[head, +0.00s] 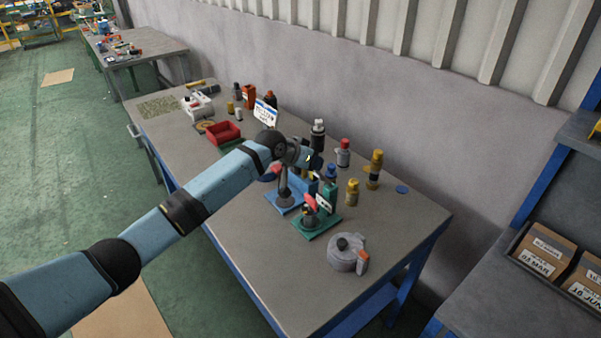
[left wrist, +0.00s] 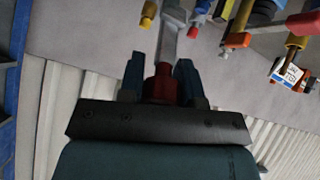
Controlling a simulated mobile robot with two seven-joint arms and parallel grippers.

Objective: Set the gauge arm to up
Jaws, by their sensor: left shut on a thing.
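A small stand with a blue base (head: 284,205) and a grey post (head: 284,183) is on the bench, with a red part (head: 278,169) near its top. My left gripper (head: 312,160) is over this stand, and the wrist hides much of it. In the left wrist view, the two blue fingers of my left gripper (left wrist: 160,78) are shut around a red end piece (left wrist: 160,88). A grey bar (left wrist: 170,38) runs from it between the fingers. I cannot tell the gauge arm's angle. My right gripper is out of view.
Close by is a green fixture (head: 318,223) with a red handle. Bottles, including a yellow one (head: 375,170), stand behind.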

